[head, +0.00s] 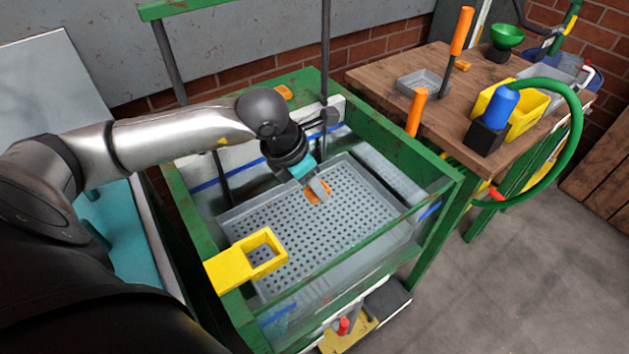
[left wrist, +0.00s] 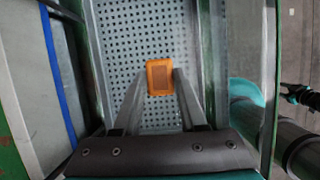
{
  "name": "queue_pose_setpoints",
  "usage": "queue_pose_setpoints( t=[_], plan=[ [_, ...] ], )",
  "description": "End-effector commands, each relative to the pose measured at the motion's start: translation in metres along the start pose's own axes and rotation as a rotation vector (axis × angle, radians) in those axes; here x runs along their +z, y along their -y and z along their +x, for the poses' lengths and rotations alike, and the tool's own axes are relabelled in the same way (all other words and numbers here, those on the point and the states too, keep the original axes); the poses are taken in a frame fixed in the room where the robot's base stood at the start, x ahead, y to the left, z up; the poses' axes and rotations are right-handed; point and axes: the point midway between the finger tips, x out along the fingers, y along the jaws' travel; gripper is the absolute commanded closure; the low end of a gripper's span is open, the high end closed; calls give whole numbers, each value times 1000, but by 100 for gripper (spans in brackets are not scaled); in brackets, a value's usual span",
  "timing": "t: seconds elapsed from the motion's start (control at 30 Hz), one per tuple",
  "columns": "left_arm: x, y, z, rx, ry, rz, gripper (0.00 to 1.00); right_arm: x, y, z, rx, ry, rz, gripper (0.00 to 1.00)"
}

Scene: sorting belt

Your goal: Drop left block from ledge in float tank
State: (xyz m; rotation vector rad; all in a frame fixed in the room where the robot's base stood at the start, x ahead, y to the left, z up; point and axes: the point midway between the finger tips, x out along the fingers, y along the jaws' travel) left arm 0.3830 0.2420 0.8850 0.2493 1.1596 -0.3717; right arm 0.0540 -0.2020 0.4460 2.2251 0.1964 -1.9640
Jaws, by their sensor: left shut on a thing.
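My left gripper (head: 317,189) is shut on an orange block (head: 313,196) and holds it over the float tank (head: 440,192). In the left wrist view the block (left wrist: 150,76) sits between the two fingertips (left wrist: 160,85), above a perforated grey floor. I cannot tell how high the block is above that floor. Another orange block (head: 284,92) lies on the green ledge at the tank's back edge. My right gripper is not clearly in view.
A yellow square-holed bracket (head: 255,257) juts over the tank's left front. Green posts and rails frame the tank. A wooden table (head: 390,73) to the right holds a grey tray (head: 422,84), a yellow bin (head: 535,105) and orange-handled tools. The perforated floor around the gripper looks clear.

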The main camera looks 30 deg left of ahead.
Motion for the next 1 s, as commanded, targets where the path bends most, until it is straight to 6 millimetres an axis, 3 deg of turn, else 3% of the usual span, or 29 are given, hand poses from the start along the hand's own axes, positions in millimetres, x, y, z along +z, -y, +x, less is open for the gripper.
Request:
queue_pose_setpoints(
  t=[0.13, 0.17, 0.43, 0.77, 0.87, 1.0],
  plan=[
    [0, 0, 0, 0, 0, 0, 100, -4, -6, 0, 8, -5, 1, 50],
    [0, 0, -1, 0, 0, 0, 56, -4, -6, 0, 8, -5, 1, 50],
    [0, 0, -1, 0, 0, -1, 26, -2, -3, 0, 4, -2, 1, 50],
    [0, 0, -3, 0, -1, -1, 24, 5, 2, -2, -2, 9, 0, 50],
    [0, -1, -13, 1, -1, -1, 24, 6, 2, -4, -3, 11, 0, 50],
    [1, -1, -40, 4, 0, 2, 24, 6, 4, -9, -6, 13, -2, 50]
  ],
)
